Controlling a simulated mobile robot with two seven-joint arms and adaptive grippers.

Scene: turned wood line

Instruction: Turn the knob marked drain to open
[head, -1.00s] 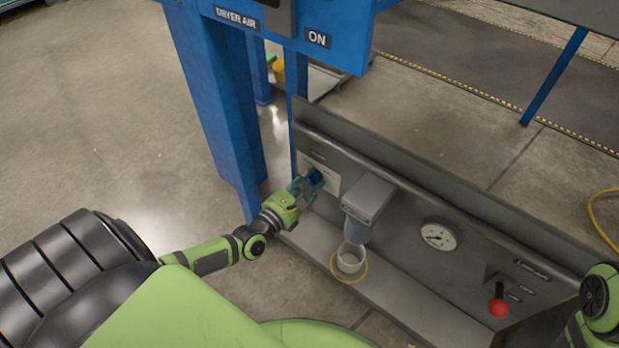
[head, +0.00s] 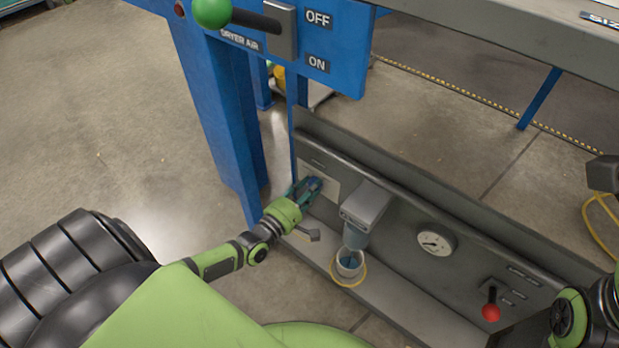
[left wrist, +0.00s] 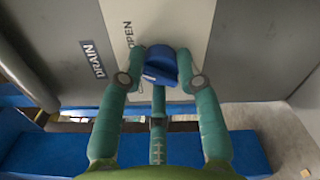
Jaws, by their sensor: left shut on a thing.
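The blue drain knob (left wrist: 161,66) sits on a pale plate beside the labels DRAIN (left wrist: 93,58) and OPEN (left wrist: 128,36), the latter partly hidden. A small white mark shows on the knob's left lower side. My left gripper (left wrist: 162,78) is shut on the knob, one green finger on each side of it. In the head view, my left gripper (head: 305,190) reaches the left end of the grey panel and partly hides the knob. My right arm shows at the right edge, but I cannot make out its gripper.
A gauge (head: 436,243) and a red-tipped lever (head: 491,311) are farther right. A green-balled lever (head: 212,12) is on the blue frame above.

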